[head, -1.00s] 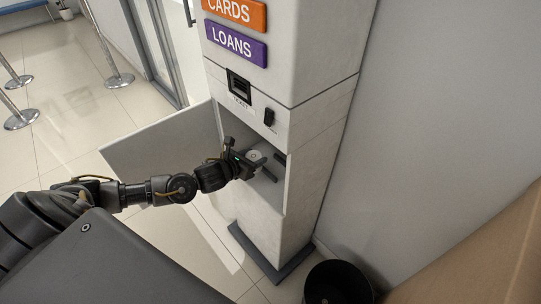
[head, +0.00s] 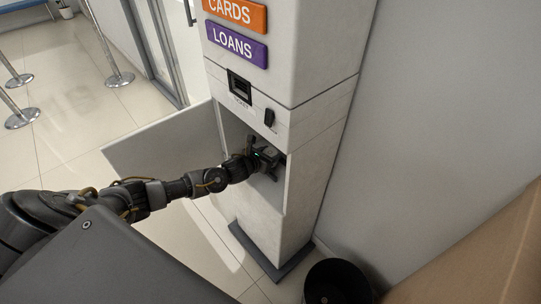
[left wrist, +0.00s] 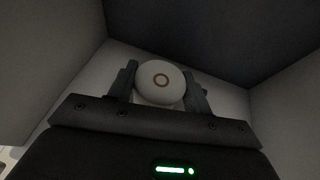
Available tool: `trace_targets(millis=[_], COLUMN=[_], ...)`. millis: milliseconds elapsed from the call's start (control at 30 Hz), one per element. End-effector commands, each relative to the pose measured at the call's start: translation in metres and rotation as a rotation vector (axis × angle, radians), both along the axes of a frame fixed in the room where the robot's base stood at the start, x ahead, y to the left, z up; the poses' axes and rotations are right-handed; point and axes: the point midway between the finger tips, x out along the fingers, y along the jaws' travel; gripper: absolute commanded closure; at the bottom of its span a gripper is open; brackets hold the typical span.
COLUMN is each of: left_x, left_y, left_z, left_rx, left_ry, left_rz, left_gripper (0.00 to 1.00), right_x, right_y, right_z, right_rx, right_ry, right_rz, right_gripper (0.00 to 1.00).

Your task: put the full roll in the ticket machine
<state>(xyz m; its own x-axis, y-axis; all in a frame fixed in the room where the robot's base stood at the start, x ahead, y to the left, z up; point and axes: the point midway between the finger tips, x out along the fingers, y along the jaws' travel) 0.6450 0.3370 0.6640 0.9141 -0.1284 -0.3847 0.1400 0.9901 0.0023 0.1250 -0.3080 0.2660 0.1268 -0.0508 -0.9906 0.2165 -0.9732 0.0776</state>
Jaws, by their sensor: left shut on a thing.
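The ticket machine (head: 285,90) is a tall white column with its lower compartment open and its door (head: 165,150) swung out to the left. My left gripper (head: 268,160) reaches inside that compartment. In the left wrist view a white paper roll (left wrist: 160,82) with a brown ring at its core sits between the two fingers, and the gripper is shut on it. In the head view the gripper hides the roll. The holder inside is mostly hidden, so I cannot tell whether the roll touches it. My right gripper is not in view.
A black bin (head: 338,283) stands on the floor right of the machine's dark base. A brown panel (head: 480,255) fills the lower right corner. Rope posts (head: 118,78) stand at the far left. The tiled floor left of the door is clear.

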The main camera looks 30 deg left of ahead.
Motion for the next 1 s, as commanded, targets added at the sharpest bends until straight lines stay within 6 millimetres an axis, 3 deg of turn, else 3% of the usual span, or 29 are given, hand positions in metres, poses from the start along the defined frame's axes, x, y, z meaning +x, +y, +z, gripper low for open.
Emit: trace_targets(millis=[133,567,600,700,733,1000], left_x=[0.0043,0.0044,0.0043,0.0043,0.0043,0.0043], left_y=[-0.0003,-0.0001,-0.0001,-0.0001,-0.0001,-0.0001], left_z=[-0.0100,-0.0133,-0.0129,-0.0129,-0.0129,-0.0125], left_rx=[-0.001,0.000,0.000,0.000,0.000,0.000], left_ry=[-0.002,-0.003,-0.002,-0.002,-0.002,-0.002], left_rz=[0.001,0.000,0.000,0.000,0.000,0.000], left_gripper=[0.75,0.75,0.45,0.32,0.29,0.29], right_x=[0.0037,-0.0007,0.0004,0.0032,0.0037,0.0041], right_y=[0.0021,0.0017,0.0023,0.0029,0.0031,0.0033], right_z=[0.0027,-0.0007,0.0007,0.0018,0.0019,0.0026], right_rx=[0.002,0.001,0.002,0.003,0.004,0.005], right_ry=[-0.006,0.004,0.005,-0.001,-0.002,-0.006], right_rz=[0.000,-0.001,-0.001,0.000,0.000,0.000], right_gripper=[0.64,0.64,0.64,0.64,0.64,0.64])
